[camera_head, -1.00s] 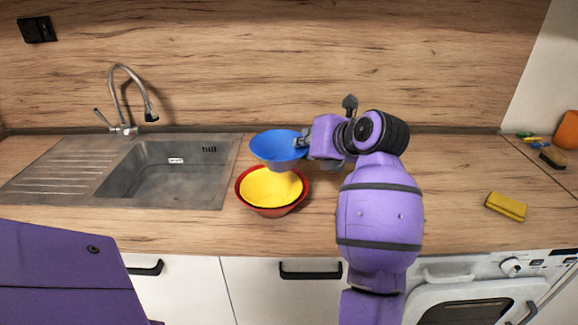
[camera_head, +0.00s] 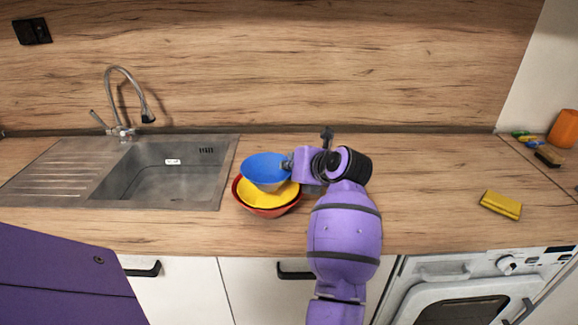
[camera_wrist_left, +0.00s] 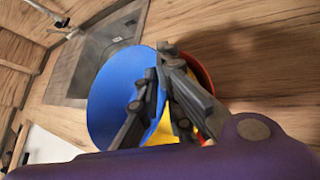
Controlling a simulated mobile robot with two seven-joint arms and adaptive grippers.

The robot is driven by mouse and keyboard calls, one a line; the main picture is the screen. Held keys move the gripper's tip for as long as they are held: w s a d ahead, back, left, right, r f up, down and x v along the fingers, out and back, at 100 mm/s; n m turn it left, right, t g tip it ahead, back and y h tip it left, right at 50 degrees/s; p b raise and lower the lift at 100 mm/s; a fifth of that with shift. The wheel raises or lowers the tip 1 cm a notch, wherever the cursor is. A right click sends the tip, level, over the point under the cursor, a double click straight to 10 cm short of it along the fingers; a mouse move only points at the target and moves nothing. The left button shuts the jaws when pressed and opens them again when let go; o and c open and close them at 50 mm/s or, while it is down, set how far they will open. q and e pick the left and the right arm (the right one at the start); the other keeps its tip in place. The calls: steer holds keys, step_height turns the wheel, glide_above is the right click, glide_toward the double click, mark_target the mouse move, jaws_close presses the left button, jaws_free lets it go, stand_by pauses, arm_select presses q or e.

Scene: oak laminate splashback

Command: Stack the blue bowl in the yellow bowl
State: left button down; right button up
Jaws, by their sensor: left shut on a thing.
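The blue bowl (camera_head: 264,169) is held by its right rim in my left gripper (camera_head: 287,168), whose fingers are shut on it. It hangs over the yellow bowl (camera_head: 268,197), and hides part of it. I cannot tell whether the two bowls touch. The yellow bowl sits inside a red bowl (camera_head: 263,211) on the counter. In the left wrist view the blue bowl (camera_wrist_left: 112,95) fills the middle, with the fingers (camera_wrist_left: 163,62) at its rim. Parts of the yellow bowl (camera_wrist_left: 164,131) and red bowl (camera_wrist_left: 197,70) show behind them. My right gripper is not in view.
A steel sink (camera_head: 160,172) with a tap (camera_head: 121,100) lies left of the bowls. A yellow sponge (camera_head: 501,204) lies at the right. An orange object (camera_head: 564,128) and a brush (camera_head: 549,157) are in the far right corner.

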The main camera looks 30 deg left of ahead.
arm_select(q)
steer(key=shift+f, duration=0.6)
steer(key=c, duration=1.9)
jaws_free()
steer(key=shift+c, duration=0.2)
